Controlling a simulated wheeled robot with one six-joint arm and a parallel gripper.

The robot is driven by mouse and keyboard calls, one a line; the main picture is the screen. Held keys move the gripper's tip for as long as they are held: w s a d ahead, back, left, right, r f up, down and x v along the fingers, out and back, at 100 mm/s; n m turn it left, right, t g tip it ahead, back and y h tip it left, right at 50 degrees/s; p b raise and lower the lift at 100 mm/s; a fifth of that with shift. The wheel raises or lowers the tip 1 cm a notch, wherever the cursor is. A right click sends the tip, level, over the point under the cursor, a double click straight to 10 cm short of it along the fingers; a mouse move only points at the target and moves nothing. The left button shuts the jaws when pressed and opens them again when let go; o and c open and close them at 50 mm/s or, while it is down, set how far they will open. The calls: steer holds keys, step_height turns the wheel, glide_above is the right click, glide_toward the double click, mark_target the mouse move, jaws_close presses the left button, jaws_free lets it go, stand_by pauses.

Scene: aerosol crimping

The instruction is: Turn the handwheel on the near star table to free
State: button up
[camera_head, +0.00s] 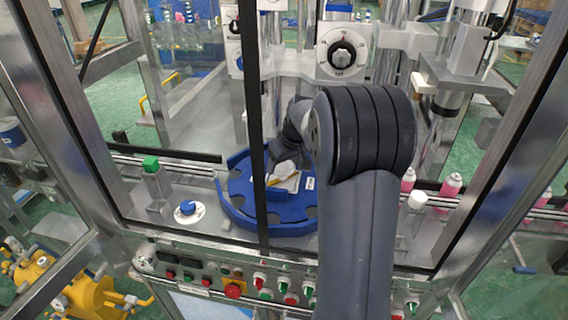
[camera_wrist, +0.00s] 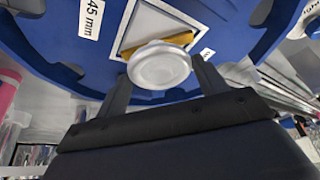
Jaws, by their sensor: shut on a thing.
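The near star table (camera_head: 237,207) is a blue notched disc behind the control panel. It fills the top of the wrist view (camera_wrist: 60,45), with a "45 mm" label on it. At its centre is a pale square plate with a yellow pointer bar. Over the bar is a round white handwheel knob (camera_wrist: 158,66), which shows small in the head view (camera_head: 285,168). My gripper (camera_wrist: 161,72) has one finger on each side of the knob and is shut on it. My arm hides part of the table's right side in the head view. I cannot read any free or locked marking.
A green-capped post (camera_head: 151,164) and a blue knob on a white disc (camera_head: 187,208) stand left of the table. A white dial (camera_head: 343,54) is behind. Pink cans (camera_head: 450,187) stand at right. Metal frame posts and the button panel (camera_head: 215,283) border the front.

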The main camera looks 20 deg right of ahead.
stand_by(0.3)
steer(key=o, duration=1)
steer(key=shift+c, duration=0.2)
steer(key=a+b+v, duration=0.1)
steer(key=v, duration=0.9)
steer(key=shift+s+d+r, duration=0.2)
steer(key=shift+d+r, duration=0.2)
steer(key=shift+d, duration=0.1)
